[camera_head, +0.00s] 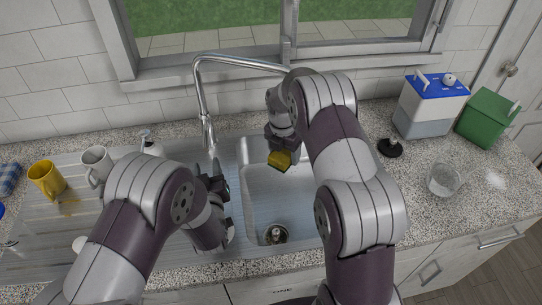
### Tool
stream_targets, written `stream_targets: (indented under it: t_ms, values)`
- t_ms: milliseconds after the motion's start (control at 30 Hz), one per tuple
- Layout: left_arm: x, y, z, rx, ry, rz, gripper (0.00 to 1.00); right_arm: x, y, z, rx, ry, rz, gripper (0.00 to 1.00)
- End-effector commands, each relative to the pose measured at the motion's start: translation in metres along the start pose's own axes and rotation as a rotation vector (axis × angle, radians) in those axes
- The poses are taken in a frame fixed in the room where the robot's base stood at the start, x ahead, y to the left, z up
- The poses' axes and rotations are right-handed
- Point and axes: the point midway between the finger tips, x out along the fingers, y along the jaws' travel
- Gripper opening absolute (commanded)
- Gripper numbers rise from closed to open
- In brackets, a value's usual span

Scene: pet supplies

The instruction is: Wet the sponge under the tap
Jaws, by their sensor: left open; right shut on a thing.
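A yellow mug (46,178) and a white mug (97,164) stand on the drainer at left. A blue-lidded container (430,105), a green box (487,118), a black stopper (390,148) and a glass bowl (442,180) stand on the right counter. The window is behind the tap.

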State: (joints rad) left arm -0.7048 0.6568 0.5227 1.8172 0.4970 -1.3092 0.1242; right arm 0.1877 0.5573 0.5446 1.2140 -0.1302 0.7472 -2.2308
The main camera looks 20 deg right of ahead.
Motion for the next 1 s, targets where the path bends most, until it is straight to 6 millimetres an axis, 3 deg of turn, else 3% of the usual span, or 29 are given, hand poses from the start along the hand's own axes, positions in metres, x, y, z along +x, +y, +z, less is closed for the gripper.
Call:
stream_targets:
  t_ms: [333,433,567,733,867,1000]
  values:
    - [0.0,0.002,-0.002,-0.002,0.004,0.003,0.44,0.0,0.0,0.0,0.0,0.0,0.0,0.44]
    - [0.002,0.013,-0.028,-0.023,0.043,0.008,0.44,0.0,0.0,0.0,0.0,0.0,0.0,0.44]
    - [0.007,0.016,-0.039,0.258,-0.031,-0.048,0.44,0.0,0.0,0.0,0.0,0.0,0.0,0.44]
    - [0.008,0.013,-0.027,0.615,-0.162,-0.052,0.44,0.0,0.0,0.0,0.0,0.0,0.0,0.43]
    - [0.01,0.011,-0.018,0.761,-0.209,-0.032,0.44,0.0,0.0,0.0,0.0,0.0,0.0,0.43]
    - [0.032,0.008,-0.014,0.788,-0.211,-0.031,0.44,0.0,0.0,0.0,0.0,0.0,0.0,0.44]
